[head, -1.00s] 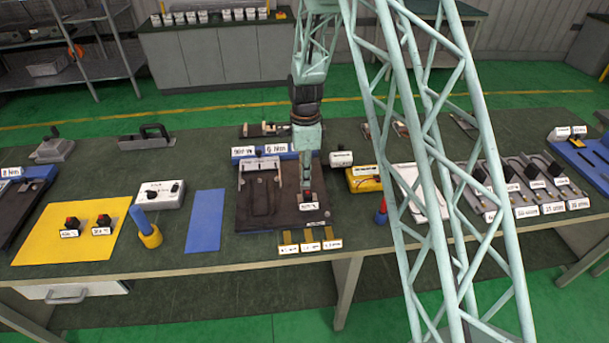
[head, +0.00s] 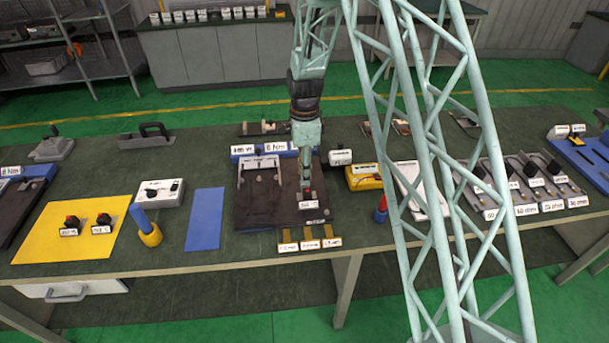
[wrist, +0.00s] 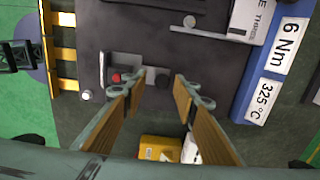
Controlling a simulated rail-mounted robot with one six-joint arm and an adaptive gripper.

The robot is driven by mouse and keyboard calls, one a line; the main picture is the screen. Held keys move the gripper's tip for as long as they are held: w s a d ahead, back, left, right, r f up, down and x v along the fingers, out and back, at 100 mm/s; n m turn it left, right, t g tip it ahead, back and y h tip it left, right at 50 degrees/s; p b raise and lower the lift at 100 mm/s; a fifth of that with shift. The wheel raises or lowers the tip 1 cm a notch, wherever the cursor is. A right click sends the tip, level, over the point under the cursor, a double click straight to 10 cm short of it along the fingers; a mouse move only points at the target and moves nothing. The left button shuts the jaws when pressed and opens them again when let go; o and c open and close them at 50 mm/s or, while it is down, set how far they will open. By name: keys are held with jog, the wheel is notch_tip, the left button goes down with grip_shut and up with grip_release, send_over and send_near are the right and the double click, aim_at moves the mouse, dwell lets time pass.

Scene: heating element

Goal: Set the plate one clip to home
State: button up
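A dark plate fixture (head: 265,205) with a blue labelled rear block (head: 245,151) stands mid-bench. The plate also fills the middle of the wrist view (wrist: 180,50), with its blue block (wrist: 270,70) at right, marked 6 Nm and 325 °C. In the head view my gripper (head: 306,184) is low over the plate's right half. Whether it touches the clip is unclear.
Yellow brackets (head: 309,245) stand at the bench's front edge. A yellow meter (head: 365,178) and a red-and-blue cylinder (head: 381,210) are to the right. A blue mat (head: 206,218), a white box (head: 160,193) and a yellow mat (head: 60,245) lie to the left.

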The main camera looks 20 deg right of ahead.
notch_tip(320, 180, up, 11)
dwell(0.7)
dwell(0.5)
jog(key=s+r+n+t+b, duration=0.25)
jog(key=s+r+n, duration=0.65)
jog(key=s+r, duration=1.3)
jog(key=s+r+n+t+b, duration=0.1)
jog(key=s+n, duration=0.9)
jog(key=s, duration=1.7)
jog(key=r+b, duration=0.1)
jog(key=b, duration=0.1)
jog(key=shift+s+d+r+b, duration=0.15)
jog(key=shift+s+d+b, duration=0.15)
jog(key=shift+b, duration=0.1)
jog(key=shift+t, duration=0.25)
dwell(0.6)
